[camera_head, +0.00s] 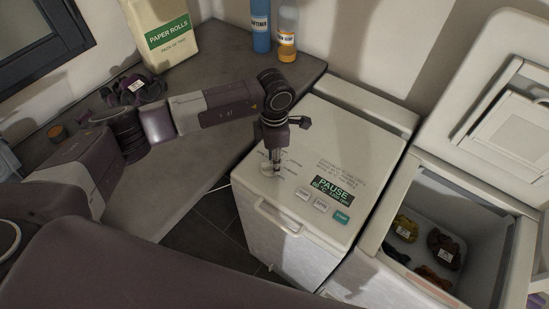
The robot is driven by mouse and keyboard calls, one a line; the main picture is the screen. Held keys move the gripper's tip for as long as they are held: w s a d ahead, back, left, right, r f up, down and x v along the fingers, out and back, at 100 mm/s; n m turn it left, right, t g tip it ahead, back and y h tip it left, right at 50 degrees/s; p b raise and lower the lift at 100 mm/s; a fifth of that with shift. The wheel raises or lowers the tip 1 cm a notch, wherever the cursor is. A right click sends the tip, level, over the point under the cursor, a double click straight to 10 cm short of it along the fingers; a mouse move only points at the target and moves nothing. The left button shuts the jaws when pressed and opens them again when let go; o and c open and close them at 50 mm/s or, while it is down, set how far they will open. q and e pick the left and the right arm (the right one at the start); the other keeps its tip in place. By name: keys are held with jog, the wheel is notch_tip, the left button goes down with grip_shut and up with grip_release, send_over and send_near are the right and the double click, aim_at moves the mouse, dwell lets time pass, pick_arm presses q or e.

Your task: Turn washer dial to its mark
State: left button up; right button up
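The washer (297,252) is a white top-loading machine with its lid shut. Its pale round dial (266,171) is on the left of the top, with small printed labels around it. My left gripper (273,164) points down right at the dial and hides part of it. The fingertips look close to or touching the dial, but I cannot tell whether they grip it. The dial's mark and pointer are too small to read. A dark sign (333,190) reads "PAUSE", with small buttons below it. My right gripper is not in view.
The grey counter (185,190) on the left holds a paper rolls pack (166,38), two bottles (287,35) and a purple bundle (135,88).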

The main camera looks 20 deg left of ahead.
pick_arm(q)
grip_shut()
jog(key=n+b, duration=0.3)
jog(key=shift+w+a+f+n, duration=0.15)
jog(key=shift+w+n, duration=0.1)
jog(key=shift+n, duration=0.05)
jog(key=n+b, duration=0.2)
jog(key=n, duration=0.1)
jog(key=shift+w+a, duration=0.1)
jog(key=shift+a, duration=0.05)
jog(key=shift+a+n+b, duration=0.1)
jog(key=shift+n+b, duration=0.6)
jog(key=shift+n, duration=0.4)
jog(key=shift+r, duration=0.2)
